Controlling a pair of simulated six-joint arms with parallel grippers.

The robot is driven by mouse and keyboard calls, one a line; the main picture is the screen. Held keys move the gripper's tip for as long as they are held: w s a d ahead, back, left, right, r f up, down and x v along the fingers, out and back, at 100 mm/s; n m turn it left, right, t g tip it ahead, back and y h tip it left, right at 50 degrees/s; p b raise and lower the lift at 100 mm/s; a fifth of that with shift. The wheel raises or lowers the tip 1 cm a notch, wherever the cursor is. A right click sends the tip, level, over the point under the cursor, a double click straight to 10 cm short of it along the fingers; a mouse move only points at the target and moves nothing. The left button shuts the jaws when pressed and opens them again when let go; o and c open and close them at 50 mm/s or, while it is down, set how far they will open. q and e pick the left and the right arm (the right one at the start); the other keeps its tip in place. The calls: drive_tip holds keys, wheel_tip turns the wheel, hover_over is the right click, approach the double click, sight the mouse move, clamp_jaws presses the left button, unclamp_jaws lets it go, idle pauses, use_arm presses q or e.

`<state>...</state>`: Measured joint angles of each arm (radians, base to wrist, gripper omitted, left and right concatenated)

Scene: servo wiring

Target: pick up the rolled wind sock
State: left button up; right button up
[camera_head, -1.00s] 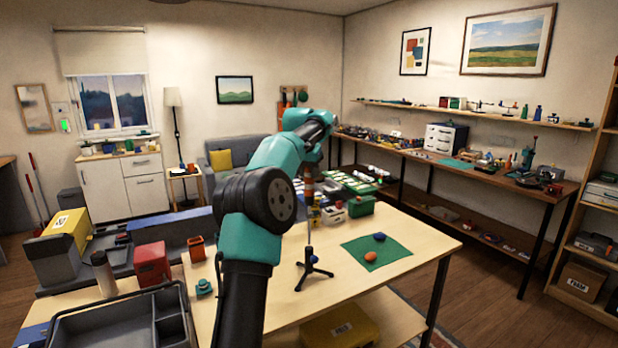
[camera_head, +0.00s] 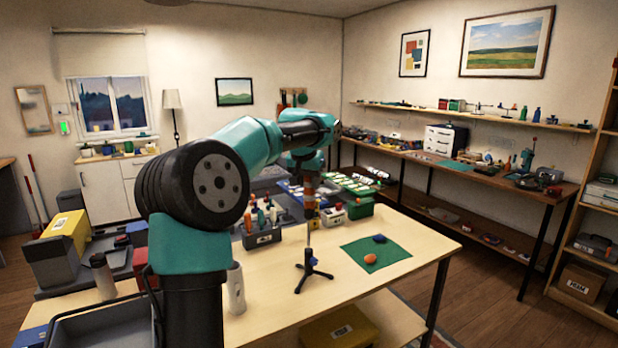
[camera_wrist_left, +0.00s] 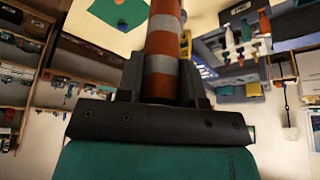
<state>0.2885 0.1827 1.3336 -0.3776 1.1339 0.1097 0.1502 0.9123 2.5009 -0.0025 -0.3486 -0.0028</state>
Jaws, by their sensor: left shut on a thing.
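The rolled wind sock (camera_head: 310,203) shows as a narrow orange-and-white striped roll above the dark tripod stand (camera_head: 312,270) on the table. Whether it still touches the stand's pole is unclear. My left gripper (camera_head: 309,176) comes down on the sock from above, and my forearm partly hides its jaws in the head view. In the left wrist view the sock (camera_wrist_left: 162,45) stands between the dark fingers of my left gripper (camera_wrist_left: 163,92), which is shut on it. My right gripper is not in view.
A green mat (camera_head: 376,252) with an orange and a blue object lies right of the stand. A tool holder (camera_head: 262,236) and a white cylinder (camera_head: 236,290) stand to its left. A green box (camera_head: 360,207) is behind. The table's front right is clear.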

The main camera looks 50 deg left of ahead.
use_arm(q)
drive_tip(key=s+d, duration=0.2)
drive_tip(key=d, duration=0.1)
drive_tip(key=s+d, duration=0.1)
drive_tip(key=shift+s+d+r, duration=0.15)
drive_tip(key=shift+s+r, duration=0.1)
drive_tip(key=shift+s, duration=0.1)
idle(0.3)
